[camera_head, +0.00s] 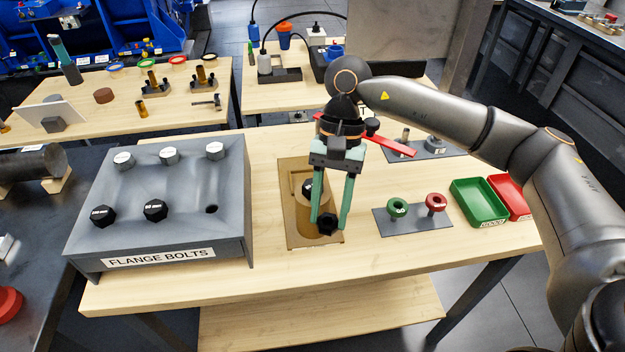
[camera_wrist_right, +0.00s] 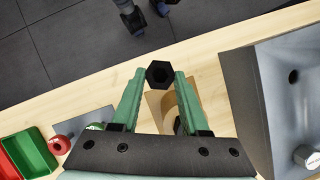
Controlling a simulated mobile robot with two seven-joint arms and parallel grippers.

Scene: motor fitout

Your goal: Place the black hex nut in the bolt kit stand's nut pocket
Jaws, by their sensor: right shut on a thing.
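The black hex nut (camera_head: 327,224) is between the green fingertips of my right gripper (camera_head: 329,222), which is shut on it. The right wrist view shows the nut (camera_wrist_right: 159,75) with its hole, pinched between the fingertips (camera_wrist_right: 160,74). The tan bolt kit stand (camera_head: 300,241) lies on the table under the gripper. The nut appears over its front part; I cannot tell the height of the gap. A black part (camera_head: 307,187) shows in the stand behind a finger. The nut pocket is not clearly seen. My left gripper is not in view.
A grey flange bolts box (camera_head: 215,240) stands left of the stand. A grey plate (camera_head: 408,228) with a green ring (camera_head: 397,206) and a red ring (camera_head: 435,202) lies to the right. Green (camera_head: 478,203) and red (camera_head: 516,208) trays are farther right.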

